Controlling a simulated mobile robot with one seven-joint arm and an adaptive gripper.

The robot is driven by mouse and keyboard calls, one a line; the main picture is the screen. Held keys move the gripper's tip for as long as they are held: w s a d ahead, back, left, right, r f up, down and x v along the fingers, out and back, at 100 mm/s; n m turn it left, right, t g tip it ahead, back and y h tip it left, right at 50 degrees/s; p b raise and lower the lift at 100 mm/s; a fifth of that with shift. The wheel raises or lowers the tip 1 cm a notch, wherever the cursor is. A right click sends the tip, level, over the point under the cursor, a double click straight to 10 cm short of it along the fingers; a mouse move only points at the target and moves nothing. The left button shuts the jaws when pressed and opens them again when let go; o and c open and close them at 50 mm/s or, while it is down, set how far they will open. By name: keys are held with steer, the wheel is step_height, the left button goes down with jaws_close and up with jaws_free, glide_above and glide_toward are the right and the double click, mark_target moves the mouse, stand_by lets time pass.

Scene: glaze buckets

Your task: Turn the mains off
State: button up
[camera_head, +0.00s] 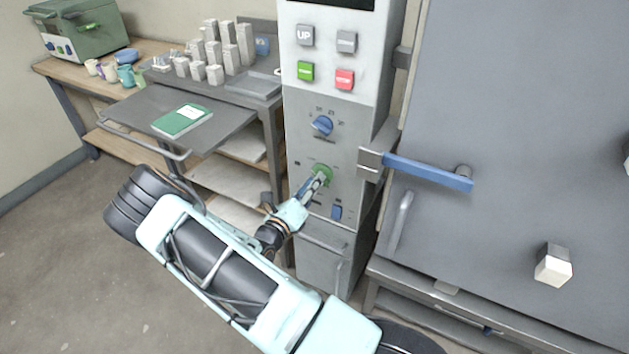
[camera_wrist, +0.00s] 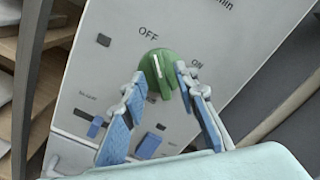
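The mains switch is a green rotary knob (camera_wrist: 157,72) with a pale line on its grip, between the printed words OFF and ON. In the wrist view the line runs up toward the OFF side. The knob also shows on the grey control panel in the head view (camera_head: 325,172), partly covered by my gripper (camera_head: 318,182). In the wrist view my gripper (camera_wrist: 160,76) has its fingertips on either side of the knob, apart from each other. The left tip is by the knob's edge and the right tip close to its right side. I cannot tell whether they touch it.
A blue dial (camera_head: 322,125) sits above the knob, and a blue rocker switch (camera_head: 337,212) below it. Green (camera_head: 306,71) and red (camera_head: 344,79) buttons are higher up. A blue door handle (camera_head: 430,172) juts out at right. A grey cart (camera_head: 225,118) stands at left.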

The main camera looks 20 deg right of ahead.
steer(key=v, duration=1)
steer(key=shift+s+a, duration=0.25)
steer(key=shift+a, duration=0.05)
